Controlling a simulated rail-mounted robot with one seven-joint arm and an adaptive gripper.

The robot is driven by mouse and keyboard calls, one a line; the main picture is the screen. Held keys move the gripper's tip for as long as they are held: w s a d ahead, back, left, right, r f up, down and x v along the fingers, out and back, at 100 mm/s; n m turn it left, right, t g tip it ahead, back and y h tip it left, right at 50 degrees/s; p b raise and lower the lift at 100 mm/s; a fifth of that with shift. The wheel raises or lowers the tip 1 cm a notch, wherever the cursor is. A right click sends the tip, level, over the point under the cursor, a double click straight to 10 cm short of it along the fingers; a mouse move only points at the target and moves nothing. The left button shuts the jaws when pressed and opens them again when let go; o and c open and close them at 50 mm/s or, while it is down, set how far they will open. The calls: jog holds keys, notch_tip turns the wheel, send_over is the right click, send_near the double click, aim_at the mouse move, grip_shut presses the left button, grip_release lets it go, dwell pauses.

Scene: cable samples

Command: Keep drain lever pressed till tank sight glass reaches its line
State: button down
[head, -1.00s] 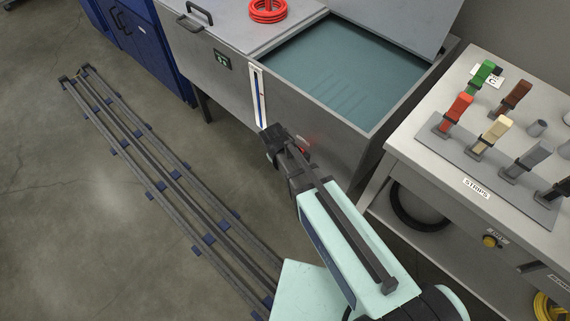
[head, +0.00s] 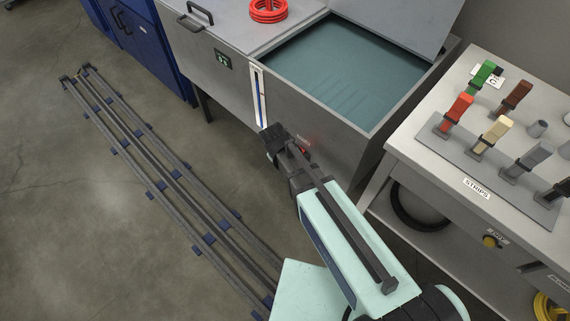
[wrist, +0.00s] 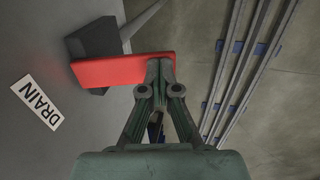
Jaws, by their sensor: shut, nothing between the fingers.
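The red drain lever (wrist: 122,69) crosses the upper part of the wrist view and comes out of a dark block beside the white DRAIN label (wrist: 37,102). The closed fingertips of my gripper (wrist: 160,70) overlap its right end and appear to touch it, with nothing between them. In the head view, a bit of the red lever (head: 303,150) shows beside my gripper, low on the tank front. The grey tank (head: 345,146) is open and holds blue-green water (head: 350,75). Its sight glass (head: 259,95) is a narrow white strip with a blue column; its mark is too small to read.
A bench (head: 404,141) with several coloured samples in a STRIPS rack (head: 490,170) stands at the right. Red cable coils (head: 268,12) lie on the tank top. Floor rails (head: 165,185) run at the left, with clear floor (head: 70,220) beyond.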

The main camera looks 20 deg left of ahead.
jog(key=shift+r, duration=0.1)
dwell(0.3)
jog(key=shift+r+p, duration=0.55)
jog(key=shift+r, duration=0.15)
jog(key=p+v, duration=0.3)
jog(key=v, duration=0.1)
jog(key=shift+w+d+r, duration=0.1)
jog(key=shift+w+r, duration=0.05)
jog(key=shift+r, duration=0.1)
jog(key=shift+r+b, duration=0.35)
jog(key=d+b+v, duration=0.1)
jog(key=v, duration=0.7)
jog(key=shift+a+r, duration=0.45)
jog(key=shift+a, duration=0.05)
jog(key=shift+w, duration=0.1)
